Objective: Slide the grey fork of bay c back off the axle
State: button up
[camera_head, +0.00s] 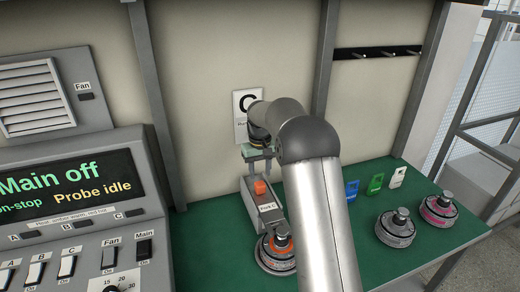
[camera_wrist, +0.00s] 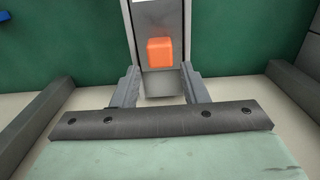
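The bay c fork is a grey narrow block (camera_head: 267,213) below the C sign (camera_head: 246,103) in the head view, with a small label that seems to read "Fork C". An orange knob (camera_head: 260,187) stands on it; the knob also shows in the wrist view (camera_wrist: 160,50). The fork's near end meets the hub motor with an orange ring (camera_head: 275,255); the exact fit at the axle cannot be made out. My gripper (camera_wrist: 159,70) is open and empty, its fingers apart on either side of the grey part, just short of the knob. My arm hides part of the bay.
Two more hub motors (camera_head: 395,228) (camera_head: 437,208) stand on the green bench (camera_head: 355,240) at right. Blue (camera_head: 352,188), green (camera_head: 375,184) and white (camera_head: 397,177) tags lie behind them. A control panel (camera_head: 75,215) fills the left, its display reading "Main off" and "Probe idle".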

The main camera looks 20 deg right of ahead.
notch_tip(320, 180, up, 11)
dwell(0.4)
